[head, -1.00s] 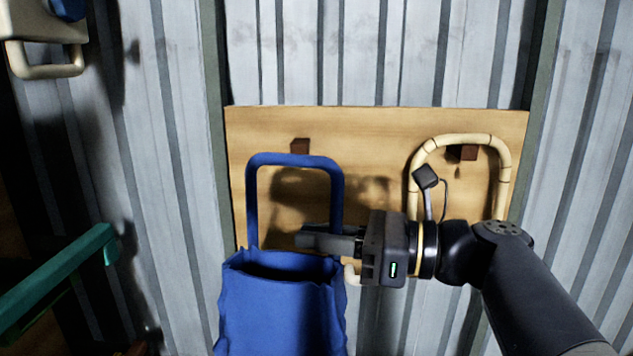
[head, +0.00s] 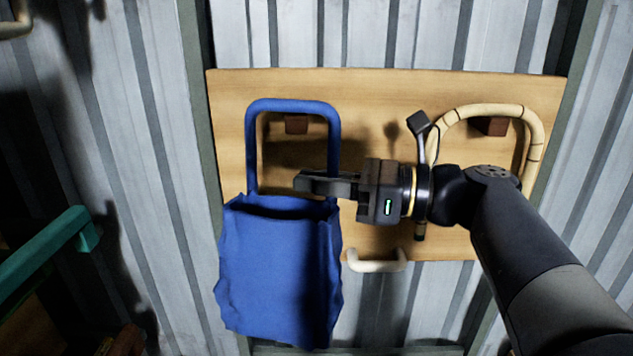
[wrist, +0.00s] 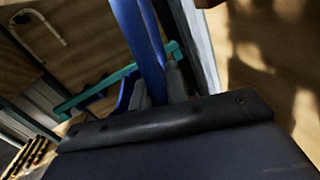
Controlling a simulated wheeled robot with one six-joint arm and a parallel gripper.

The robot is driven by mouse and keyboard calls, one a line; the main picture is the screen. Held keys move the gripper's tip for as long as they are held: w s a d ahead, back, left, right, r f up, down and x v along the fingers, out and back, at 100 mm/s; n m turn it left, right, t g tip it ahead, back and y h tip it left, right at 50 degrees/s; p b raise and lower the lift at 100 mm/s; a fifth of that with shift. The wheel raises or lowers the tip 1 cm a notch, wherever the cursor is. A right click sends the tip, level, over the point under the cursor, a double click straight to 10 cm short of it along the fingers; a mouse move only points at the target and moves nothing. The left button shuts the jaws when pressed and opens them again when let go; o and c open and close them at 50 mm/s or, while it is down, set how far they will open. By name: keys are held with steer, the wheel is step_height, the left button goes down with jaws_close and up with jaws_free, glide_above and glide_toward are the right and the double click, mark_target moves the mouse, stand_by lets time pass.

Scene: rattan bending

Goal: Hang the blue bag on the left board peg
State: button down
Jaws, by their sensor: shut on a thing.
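The blue bag (head: 280,270) hangs upright below its stiff blue handle loop in the head view. My gripper (head: 315,183) is shut on the right side of that handle, near the bag's mouth. The handle also shows between the fingers in the wrist view (wrist: 143,40). The left board peg (head: 296,124), a small brown block on the wooden board (head: 370,95), shows through the handle loop, below its top bar. I cannot tell whether the loop is around the peg or still in front of it.
A bent rattan loop (head: 533,125) hangs by the right board peg (head: 489,126). A pale handle (head: 376,266) sits at the board's lower edge. A teal bar (head: 45,245) juts in at the left. Corrugated metal wall (head: 165,150) lies behind.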

steer(key=shift+w+d+f, duration=0.1)
steer(key=shift+w+f, duration=0.25)
steer(key=shift+w, duration=1)
steer(key=shift+w+f, duration=0.3)
steer(key=shift+w, duration=1.1)
steer(key=shift+w+d+f, duration=0.1)
steer(key=shift+w+f, duration=0.25)
steer(key=shift+w, duration=1)
steer(key=c, duration=1.3)
jaws_free()
